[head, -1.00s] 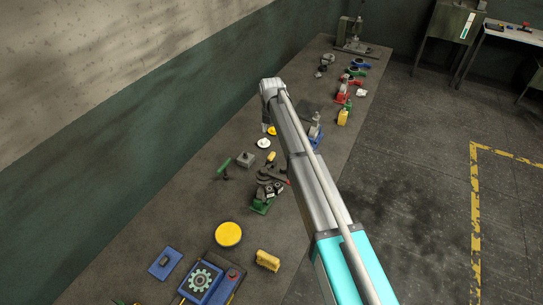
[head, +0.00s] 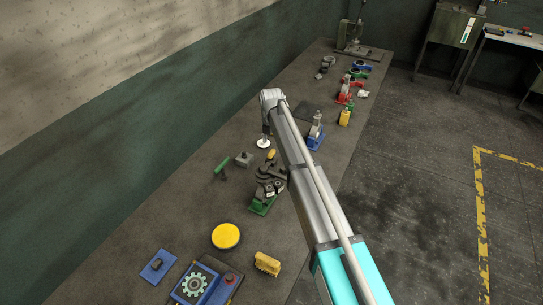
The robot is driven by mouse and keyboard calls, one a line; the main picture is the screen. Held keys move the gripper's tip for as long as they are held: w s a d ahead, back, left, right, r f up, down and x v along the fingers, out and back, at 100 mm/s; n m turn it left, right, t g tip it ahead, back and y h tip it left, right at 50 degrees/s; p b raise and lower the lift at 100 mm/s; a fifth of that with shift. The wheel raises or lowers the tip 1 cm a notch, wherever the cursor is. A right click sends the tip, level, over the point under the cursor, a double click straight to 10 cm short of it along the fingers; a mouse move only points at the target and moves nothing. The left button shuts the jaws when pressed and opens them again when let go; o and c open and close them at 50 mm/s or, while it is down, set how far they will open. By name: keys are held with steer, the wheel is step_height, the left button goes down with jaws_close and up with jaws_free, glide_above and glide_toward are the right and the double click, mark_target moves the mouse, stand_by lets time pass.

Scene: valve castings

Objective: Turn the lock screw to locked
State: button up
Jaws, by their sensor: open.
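My gripper (head: 266,131) is small and dark at the end of my arm, pointing down over the far side of the bench (head: 200,215). It is open and appears empty. It is just above or behind a white disc (head: 263,143); I cannot tell whether they touch. I cannot pick out the lock screw for certain. A blue plate with a dark knob (head: 158,264) lies at the front left, well away from my gripper. A blue-based clamp (head: 316,136) stands to the right of my arm.
Dark castings on a green base (head: 264,200), a grey block (head: 244,159) and a green-handled tool (head: 221,169) lie near my arm. A yellow disc (head: 226,236), a yellow brush (head: 267,263) and a blue gear panel (head: 195,284) are in front. Red and green clamps stand farther back.

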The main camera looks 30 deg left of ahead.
mark_target(271, 152)
steer(key=shift+f+b, duration=2.35)
steer(key=shift+f, duration=0.3)
